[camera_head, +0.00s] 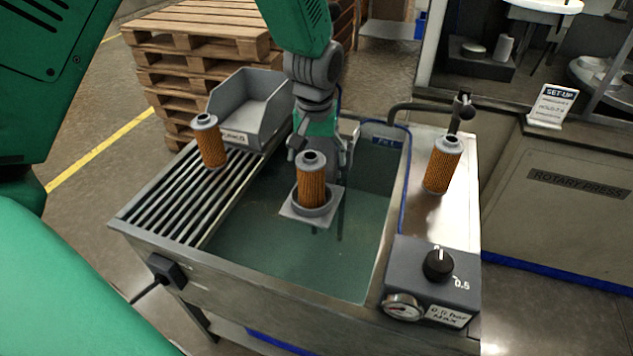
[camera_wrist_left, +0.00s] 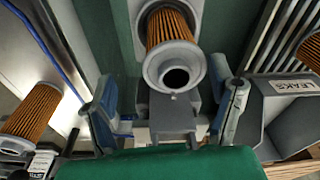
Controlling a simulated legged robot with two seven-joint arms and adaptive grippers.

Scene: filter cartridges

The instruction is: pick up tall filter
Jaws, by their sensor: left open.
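Three orange pleated filters with grey end caps are in view; which is the tall one I cannot tell for certain. The middle filter (camera_head: 311,182) stands upright in a grey holder (camera_head: 296,213) over the tank. One filter (camera_head: 210,143) stands on the slatted rack at left, another (camera_head: 442,167) on the steel ledge at right. My left gripper (camera_head: 333,158) is just behind the middle filter, partly hidden by it. In the left wrist view its fingers (camera_wrist_left: 165,112) are apart, with the middle filter (camera_wrist_left: 172,45) ahead of the gap, not between them. My right gripper is not in view.
A grey bin (camera_head: 248,105) labelled LEAKS stands beside the rack (camera_head: 180,195). The tank (camera_head: 290,260) holds greenish water. A bent pipe (camera_head: 405,107) and a control box with knob and gauge (camera_head: 430,275) line the right ledge. Wooden pallets (camera_head: 190,50) stand behind.

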